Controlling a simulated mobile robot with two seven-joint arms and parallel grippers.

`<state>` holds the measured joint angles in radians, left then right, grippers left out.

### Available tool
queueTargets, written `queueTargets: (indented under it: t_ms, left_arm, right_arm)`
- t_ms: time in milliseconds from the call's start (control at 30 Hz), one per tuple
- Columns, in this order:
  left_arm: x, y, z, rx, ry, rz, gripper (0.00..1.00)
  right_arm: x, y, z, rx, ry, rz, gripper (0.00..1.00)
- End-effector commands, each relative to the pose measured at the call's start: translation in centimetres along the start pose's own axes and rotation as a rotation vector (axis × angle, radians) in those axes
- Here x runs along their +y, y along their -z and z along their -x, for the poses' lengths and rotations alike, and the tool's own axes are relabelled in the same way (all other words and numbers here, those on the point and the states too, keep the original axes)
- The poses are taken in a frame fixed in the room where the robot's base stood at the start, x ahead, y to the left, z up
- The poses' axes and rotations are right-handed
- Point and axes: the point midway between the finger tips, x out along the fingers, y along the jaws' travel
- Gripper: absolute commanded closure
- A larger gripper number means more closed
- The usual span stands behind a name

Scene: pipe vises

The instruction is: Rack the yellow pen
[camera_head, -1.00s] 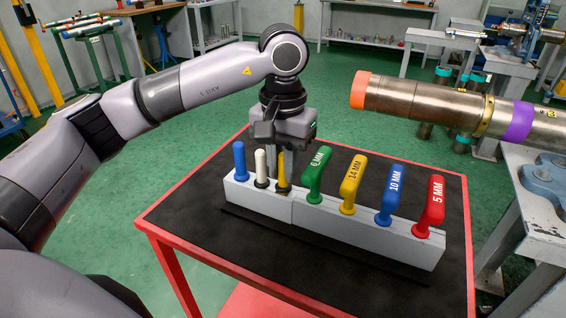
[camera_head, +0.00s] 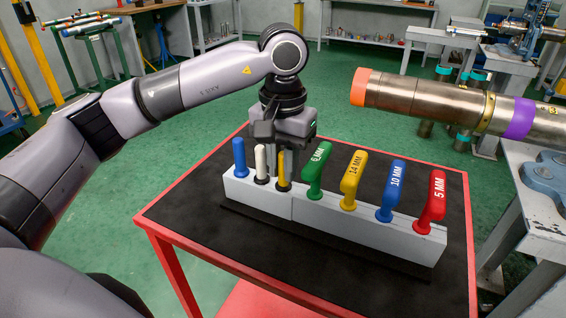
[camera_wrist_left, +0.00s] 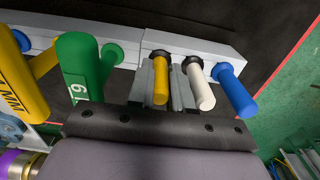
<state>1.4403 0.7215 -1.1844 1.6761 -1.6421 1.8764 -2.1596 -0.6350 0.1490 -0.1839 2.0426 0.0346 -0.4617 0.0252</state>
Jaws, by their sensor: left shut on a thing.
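The yellow pen (camera_head: 282,169) stands upright in the grey rack (camera_head: 257,197), with a black collar at its foot. It also shows in the left wrist view (camera_wrist_left: 161,82), between the two fingers. My left gripper (camera_head: 284,156) is shut on the yellow pen from above. Its fingers show in the wrist view (camera_wrist_left: 161,95), one on each side of the pen. The white pen (camera_head: 261,163) and the blue pen (camera_head: 239,158) stand in the rack to the left of the yellow one. My right gripper is not in view.
The red-edged table (camera_head: 205,240) has a clear black top in front. A large pipe (camera_head: 420,98) juts in from the right.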

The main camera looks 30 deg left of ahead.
Motion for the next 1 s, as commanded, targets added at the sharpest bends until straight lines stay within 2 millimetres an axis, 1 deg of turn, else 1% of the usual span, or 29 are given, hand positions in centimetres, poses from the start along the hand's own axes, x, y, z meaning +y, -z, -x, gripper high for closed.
queueTargets:
  t_ms: [233, 267, 300, 333, 667, 767, 1000]
  left_arm:
    - [0.0, 0.0, -0.2, -0.003, 0.001, -0.001, 1.0]
    - [0.0, 0.0, -0.2, -0.003, 0.001, -0.001, 0.74]
    - [0.0, 0.0, -0.2, -0.003, 0.001, -0.001, 0.61]
    - [0.0, 0.0, -0.2, -0.003, 0.001, -0.001, 0.51]
    - [0.0, 0.0, 0.1, -0.001, 0.0, 0.0, 0.51]
    - [0.1, 0.1, 1.2, 0.002, 0.0, 0.0, 0.51]
    - [0.1, 0.0, 5.2, 0.0, 0.0, -0.001, 0.51]
  right_arm:
    - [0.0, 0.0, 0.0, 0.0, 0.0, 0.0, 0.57]
    - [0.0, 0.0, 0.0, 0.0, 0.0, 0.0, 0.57]
    - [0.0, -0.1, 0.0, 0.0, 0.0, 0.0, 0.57]
    - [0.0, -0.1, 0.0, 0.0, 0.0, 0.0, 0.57]
    - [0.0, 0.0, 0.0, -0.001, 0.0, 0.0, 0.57]
    - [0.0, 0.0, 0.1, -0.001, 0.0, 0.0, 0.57]
    - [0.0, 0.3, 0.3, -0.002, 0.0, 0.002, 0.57]
